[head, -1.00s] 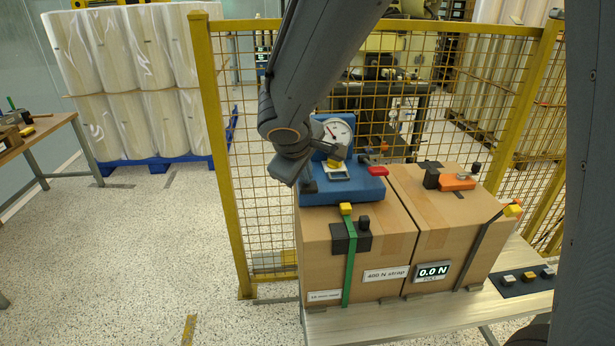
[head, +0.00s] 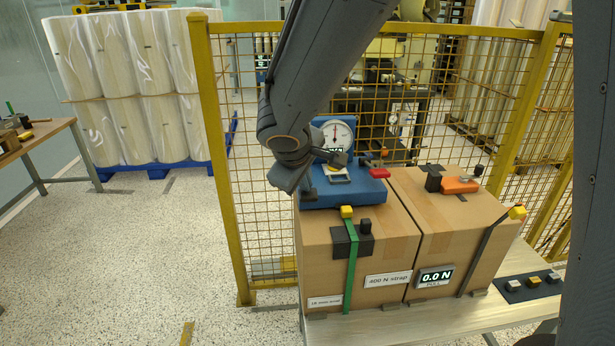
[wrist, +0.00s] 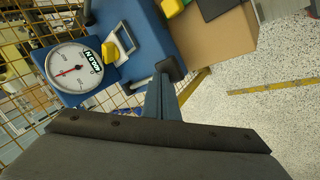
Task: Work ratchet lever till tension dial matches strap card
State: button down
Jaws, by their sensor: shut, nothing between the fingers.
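A blue ratchet tensioner (head: 345,194) sits on top of the left carton. A red piece (head: 379,173) is at the tensioner's right. The strap card (head: 388,279) reads 400 N strap. My gripper (wrist: 168,72) is shut and empty over the blue body's edge; in the head view the arm partly hides it.
Beside the card a small display (head: 435,277) reads 0.0 N. A green strap (head: 351,270) runs down the left carton (head: 320,250). The right carton (head: 450,225) carries an orange device (head: 460,185). Yellow mesh fencing (head: 222,150) stands behind. Floor at left is clear.

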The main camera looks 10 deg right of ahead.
notch_tip(320, 180, up, 10)
jog(key=p, duration=0.7)
jog(key=shift+w+f, duration=0.2)
dwell(1.4)
jog(key=s+d+f+m+g, duration=0.2)
jog(key=s+d+f+m, duration=0.1)
jog(key=s, duration=0.4)
jog(key=s+d+f+m+g+y, duration=0.1)
jog(key=s+d+f+m+g, duration=0.1)
jog(key=s, duration=0.5)
jog(key=s+d+f+m+g+y, duration=0.1)
jog(key=s+d+f+m+g, duration=0.1)
jog(key=s+d+f+m, duration=0.3)
jog(key=s+d+f, duration=0.1)
jog(key=s+d, duration=0.1)
jog(key=shift+s+d, duration=0.2)
jog(key=shift+d, duration=0.2)
